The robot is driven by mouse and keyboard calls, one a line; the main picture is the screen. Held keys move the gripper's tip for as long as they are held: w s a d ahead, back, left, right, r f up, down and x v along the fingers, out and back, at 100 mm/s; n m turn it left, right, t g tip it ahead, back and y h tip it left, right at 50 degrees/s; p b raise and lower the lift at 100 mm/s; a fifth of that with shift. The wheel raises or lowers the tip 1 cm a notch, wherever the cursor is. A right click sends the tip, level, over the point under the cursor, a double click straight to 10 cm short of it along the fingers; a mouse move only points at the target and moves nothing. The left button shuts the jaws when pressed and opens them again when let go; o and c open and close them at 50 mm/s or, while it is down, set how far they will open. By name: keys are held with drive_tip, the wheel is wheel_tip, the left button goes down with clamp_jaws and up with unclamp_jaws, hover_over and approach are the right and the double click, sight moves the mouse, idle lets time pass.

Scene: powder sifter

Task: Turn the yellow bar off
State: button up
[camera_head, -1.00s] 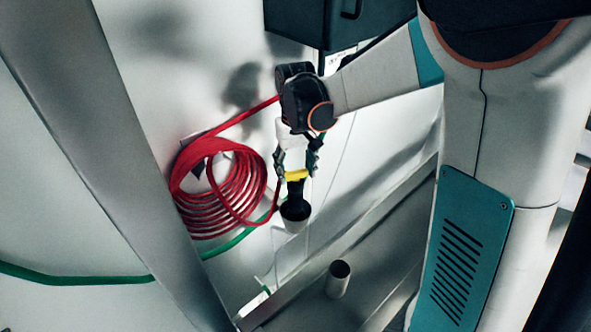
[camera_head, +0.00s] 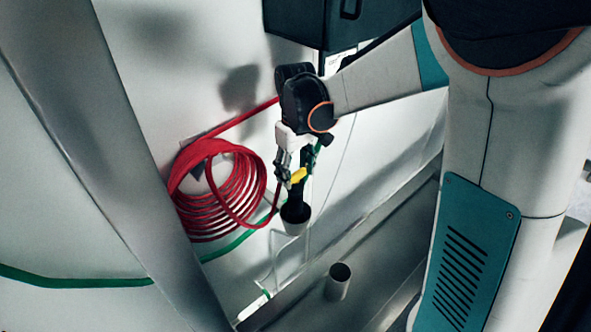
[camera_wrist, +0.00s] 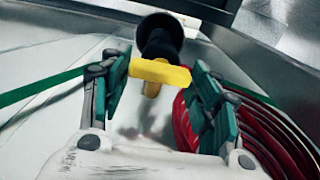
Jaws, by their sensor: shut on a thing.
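The yellow bar (camera_wrist: 160,73) is a short crosspiece on a dark round fitting (camera_wrist: 160,38) in the wrist view. In the head view the bar (camera_head: 299,175) sits slanted between my fingers, above the dark fitting and a pale open-ended cup (camera_head: 296,221). My gripper (camera_wrist: 160,68) is shut on the bar, with a green-padded fingertip at each end of it. In the head view my gripper (camera_head: 297,168) partly hides the bar and the top of the fitting.
A coiled red hose (camera_head: 215,190) hangs on the pale wall left of my gripper. A green hose (camera_head: 90,282) runs behind a slanted metal post (camera_head: 110,160). A short open metal pipe (camera_head: 338,282) stands below. A dark box (camera_head: 340,20) is above.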

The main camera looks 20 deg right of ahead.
sight(295, 174)
drive_tip(key=o, duration=1.1)
wheel_tip(295, 174, up, 12)
